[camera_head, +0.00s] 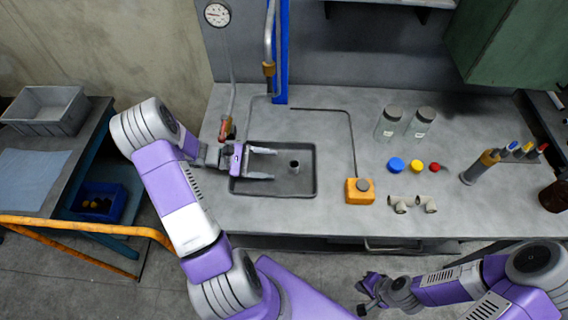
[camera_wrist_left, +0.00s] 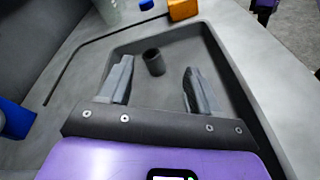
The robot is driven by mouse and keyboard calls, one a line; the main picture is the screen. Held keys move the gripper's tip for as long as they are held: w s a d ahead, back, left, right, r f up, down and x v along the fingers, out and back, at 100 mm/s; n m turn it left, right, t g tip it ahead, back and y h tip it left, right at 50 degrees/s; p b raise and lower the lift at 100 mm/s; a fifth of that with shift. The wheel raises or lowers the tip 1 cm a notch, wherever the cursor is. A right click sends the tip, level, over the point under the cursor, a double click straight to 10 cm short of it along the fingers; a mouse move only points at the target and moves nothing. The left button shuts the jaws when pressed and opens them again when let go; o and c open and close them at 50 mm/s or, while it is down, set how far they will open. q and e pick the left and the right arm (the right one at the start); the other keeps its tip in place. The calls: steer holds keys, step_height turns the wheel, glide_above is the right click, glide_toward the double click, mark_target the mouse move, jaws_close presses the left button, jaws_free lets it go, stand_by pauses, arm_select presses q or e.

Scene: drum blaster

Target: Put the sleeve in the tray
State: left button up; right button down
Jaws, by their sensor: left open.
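The sleeve (camera_head: 294,167) is a short dark grey hollow cylinder standing upright on the floor of the tray, in its right half. The tray (camera_head: 305,192) is dark grey, shallow and rectangular, on the bench. My left gripper (camera_head: 273,164) is over the tray with its fingers pointing right towards the sleeve. It is open and empty. In the left wrist view the sleeve (camera_wrist_left: 153,62) shows just beyond and between the fingertips, apart from both. My right gripper (camera_head: 368,292) hangs low in front of the bench; its jaws are too small to judge.
An orange block (camera_head: 360,191) stands right of the tray. A red-handled hose end (camera_head: 226,128) is near my left wrist. The bench front is clear.

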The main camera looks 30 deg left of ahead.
arm_select(q)
steer(key=shift+v, duration=1.9)
